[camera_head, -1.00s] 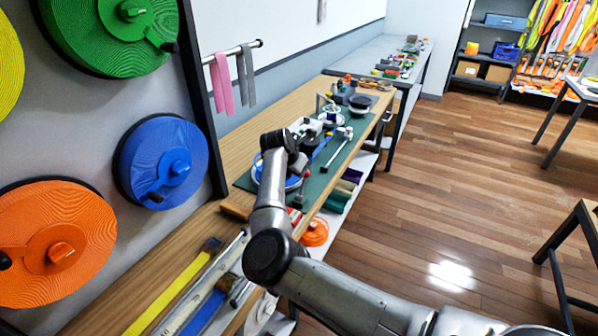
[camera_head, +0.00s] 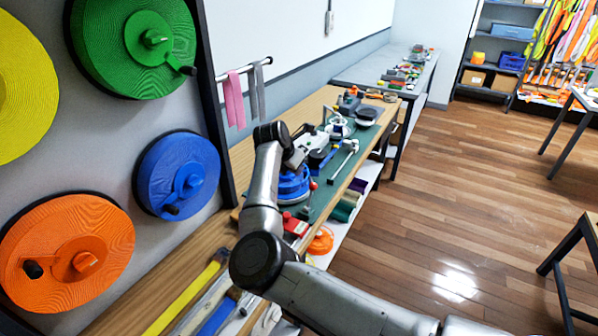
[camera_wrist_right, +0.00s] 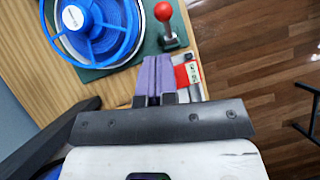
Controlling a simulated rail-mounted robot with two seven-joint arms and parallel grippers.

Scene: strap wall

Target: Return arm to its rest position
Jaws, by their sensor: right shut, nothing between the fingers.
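My right arm (camera_head: 262,195) comes in from the lower right in the head view and reaches up over the workbench (camera_head: 160,285). In the wrist view my right gripper (camera_wrist_right: 157,72) has its purple fingertips together, with nothing between them. The fingers are above the bench edge, beside a red-and-silver item (camera_wrist_right: 188,76) and below a red-knobbed lever (camera_wrist_right: 165,22). In the head view the fingers cannot be made out clearly. My left gripper is in neither view.
A blue spoked reel (camera_wrist_right: 97,25) lies on a green mat (camera_wrist_right: 150,47) near the gripper. Green (camera_head: 120,50), blue (camera_head: 190,160) and orange (camera_head: 65,240) wall reels are at left. Pink and grey straps (camera_head: 235,100) hang from a rail. Wooden floor (camera_head: 450,180) is open at right.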

